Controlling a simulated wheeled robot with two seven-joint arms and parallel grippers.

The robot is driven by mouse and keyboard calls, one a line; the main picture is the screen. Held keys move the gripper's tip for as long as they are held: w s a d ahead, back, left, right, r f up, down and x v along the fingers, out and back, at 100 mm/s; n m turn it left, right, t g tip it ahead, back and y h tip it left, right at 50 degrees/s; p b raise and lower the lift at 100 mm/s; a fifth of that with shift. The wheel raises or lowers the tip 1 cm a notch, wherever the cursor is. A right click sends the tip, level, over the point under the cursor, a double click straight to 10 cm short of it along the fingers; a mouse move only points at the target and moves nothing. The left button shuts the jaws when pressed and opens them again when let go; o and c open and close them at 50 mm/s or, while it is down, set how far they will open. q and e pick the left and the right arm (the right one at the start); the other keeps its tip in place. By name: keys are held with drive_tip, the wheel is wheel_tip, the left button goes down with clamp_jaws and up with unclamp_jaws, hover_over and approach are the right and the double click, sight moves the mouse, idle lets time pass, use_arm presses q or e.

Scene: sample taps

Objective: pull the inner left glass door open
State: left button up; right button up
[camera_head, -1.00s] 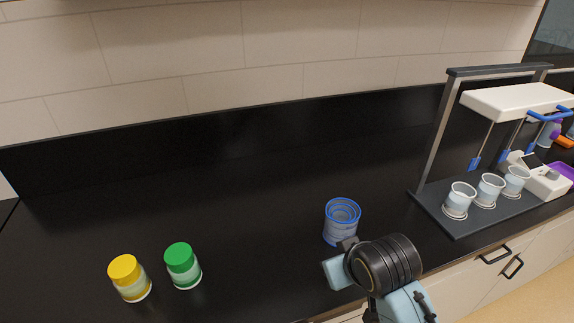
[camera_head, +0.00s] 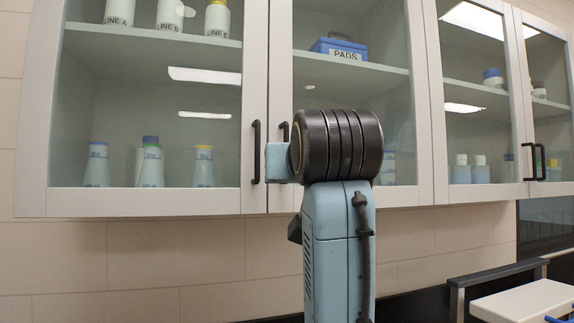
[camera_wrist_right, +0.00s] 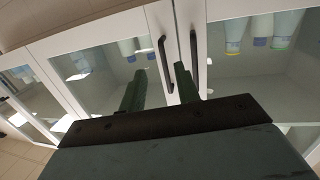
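The inner left glass door (camera_head: 350,88) is shut in the head view, with my right arm across its lower part. Its black vertical handle (camera_head: 284,132) is partly hidden by my right gripper (camera_head: 279,162). The wrist view appears upside down. There my right gripper (camera_wrist_right: 162,86) is open, with one dark finger on each side of the inner left door's handle (camera_wrist_right: 165,62). One finger lies between this handle and the outer left door's handle (camera_wrist_right: 195,62). Contact with the handle cannot be told. My left gripper is not in view.
The outer left door (camera_head: 150,110) is shut, its handle (camera_head: 256,152) close beside. Shut right-hand doors (camera_head: 475,110) have handles too. Bottles and a blue PADS box (camera_head: 340,48) stand behind the glass. A white-topped stand (camera_head: 525,300) is at lower right.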

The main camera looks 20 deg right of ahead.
wheel_tip(320, 180, up, 5)
drive_tip(key=s+t, duration=0.1)
drive_tip(key=s, duration=0.1)
drive_tip(key=w+d+p, duration=0.1)
drive_tip(key=w+p, duration=0.3)
drive_tip(key=w, duration=0.8)
drive_tip(key=shift+w+d+r, duration=0.2)
drive_tip(key=shift+w+d, duration=0.05)
drive_tip(key=shift+w, duration=0.1)
clamp_jaws()
